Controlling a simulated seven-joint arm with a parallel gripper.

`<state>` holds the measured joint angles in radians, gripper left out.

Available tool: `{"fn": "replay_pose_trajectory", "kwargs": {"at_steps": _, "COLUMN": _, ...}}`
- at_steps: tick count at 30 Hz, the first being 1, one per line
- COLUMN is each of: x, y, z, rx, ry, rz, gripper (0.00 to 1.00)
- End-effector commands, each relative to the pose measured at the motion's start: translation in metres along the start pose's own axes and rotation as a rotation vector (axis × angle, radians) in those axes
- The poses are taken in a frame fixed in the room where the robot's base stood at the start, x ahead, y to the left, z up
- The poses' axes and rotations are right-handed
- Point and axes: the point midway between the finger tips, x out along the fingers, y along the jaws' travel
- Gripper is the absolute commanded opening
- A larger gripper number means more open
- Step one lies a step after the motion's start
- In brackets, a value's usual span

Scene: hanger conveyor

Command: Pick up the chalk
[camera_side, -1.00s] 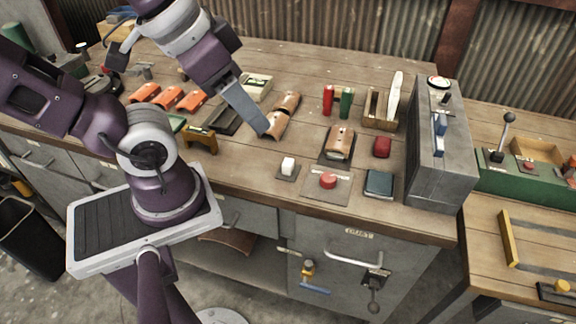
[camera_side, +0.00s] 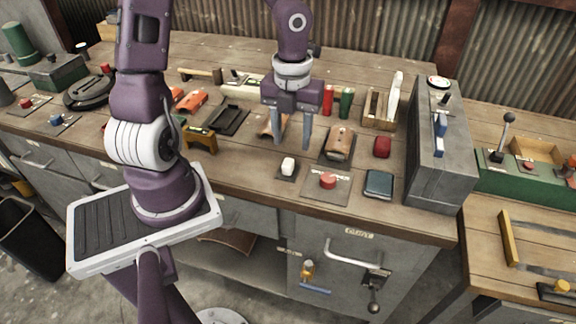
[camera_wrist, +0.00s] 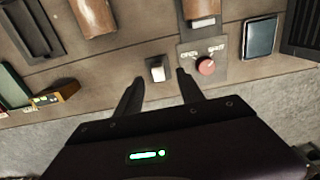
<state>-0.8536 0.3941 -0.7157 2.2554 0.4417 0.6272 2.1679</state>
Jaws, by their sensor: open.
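In the wrist view the white block (camera_wrist: 157,68) shows between and just beyond my fingertips. My gripper (camera_side: 293,144) points down, open and empty, its two fingers apart. In the side view its tips appear above and behind the block, with a gap. The wrist view shows my gripper (camera_wrist: 160,77) with one finger on each side of the block's line.
A dark blue pad (camera_side: 379,184) and a tall grey control box (camera_side: 438,150) stand farther right. Red and green cylinders (camera_side: 346,103) stand behind.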

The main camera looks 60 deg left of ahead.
Motion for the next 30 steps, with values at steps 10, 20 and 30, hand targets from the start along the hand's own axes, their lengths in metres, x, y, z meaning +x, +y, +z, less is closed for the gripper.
{"fn": "replay_pose_trajectory", "kwargs": {"at_steps": 10, "x": 0.057, "y": 0.005, "z": -0.011, "rx": 0.007, "ry": 0.005, "rz": 0.003, "gripper": 0.45}}
{"fn": "replay_pose_trajectory", "kwargs": {"at_steps": 20, "x": 0.067, "y": 0.005, "z": -0.01, "rx": 0.001, "ry": 0.001, "rz": 0.002, "gripper": 0.4}}
{"fn": "replay_pose_trajectory", "kwargs": {"at_steps": 30, "x": 0.066, "y": 0.005, "z": -0.01, "rx": 0.001, "ry": 0.001, "rz": 0.002, "gripper": 0.0}}
